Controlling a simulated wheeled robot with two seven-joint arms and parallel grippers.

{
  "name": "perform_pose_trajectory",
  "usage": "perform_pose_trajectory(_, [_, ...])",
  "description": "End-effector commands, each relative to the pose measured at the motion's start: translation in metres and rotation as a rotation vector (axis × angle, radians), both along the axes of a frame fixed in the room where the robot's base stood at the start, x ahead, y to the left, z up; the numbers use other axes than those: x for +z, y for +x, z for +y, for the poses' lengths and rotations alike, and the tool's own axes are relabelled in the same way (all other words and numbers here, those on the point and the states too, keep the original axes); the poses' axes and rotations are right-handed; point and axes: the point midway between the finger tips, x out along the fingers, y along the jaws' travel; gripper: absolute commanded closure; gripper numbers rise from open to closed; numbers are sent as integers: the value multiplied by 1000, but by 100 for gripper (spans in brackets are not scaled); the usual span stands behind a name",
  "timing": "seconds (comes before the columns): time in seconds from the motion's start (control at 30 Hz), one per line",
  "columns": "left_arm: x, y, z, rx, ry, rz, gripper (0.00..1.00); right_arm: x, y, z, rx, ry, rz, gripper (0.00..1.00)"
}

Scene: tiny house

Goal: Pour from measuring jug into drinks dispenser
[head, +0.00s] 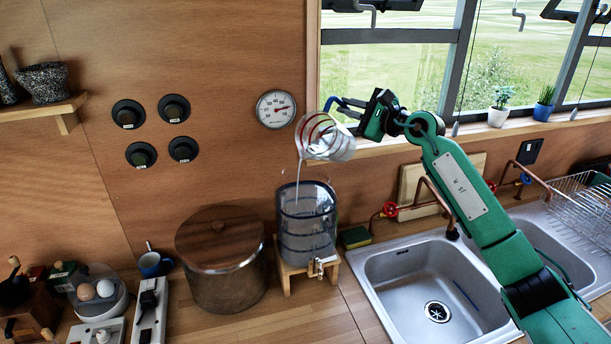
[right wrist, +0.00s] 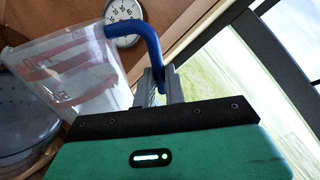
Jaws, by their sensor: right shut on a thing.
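The clear measuring jug (head: 328,141) with red markings is tilted to the left above the drinks dispenser. A thin stream of liquid falls from its lip into the dispenser's open top. The drinks dispenser (head: 307,226) is a clear, dark-banded cylinder with a front tap (head: 318,265), on a wooden stand. My right gripper (head: 355,108) is shut on the jug's blue handle, to the right of the jug. In the right wrist view the jug (right wrist: 75,70) hangs left of the fingers (right wrist: 160,85), with the blue handle (right wrist: 148,40) between them. My left gripper is not in view.
A lidded wooden-topped pot (head: 221,255) stands close left of the dispenser. The double sink (head: 430,285) with copper taps lies to the right. A round dial (head: 276,109) is on the wall behind. A sponge (head: 355,237) sits by the sink.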

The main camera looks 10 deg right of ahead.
Motion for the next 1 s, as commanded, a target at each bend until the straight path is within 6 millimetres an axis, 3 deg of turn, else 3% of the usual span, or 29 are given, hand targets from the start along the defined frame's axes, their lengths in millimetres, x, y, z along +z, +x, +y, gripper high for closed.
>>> perform_pose_trajectory(0.87, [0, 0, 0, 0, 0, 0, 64, 2, -1, 1, 0, -7, -11, 100])
perform_pose_trajectory(1.0, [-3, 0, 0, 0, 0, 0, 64, -14, 13, -16, -5, 172, 150, 100])
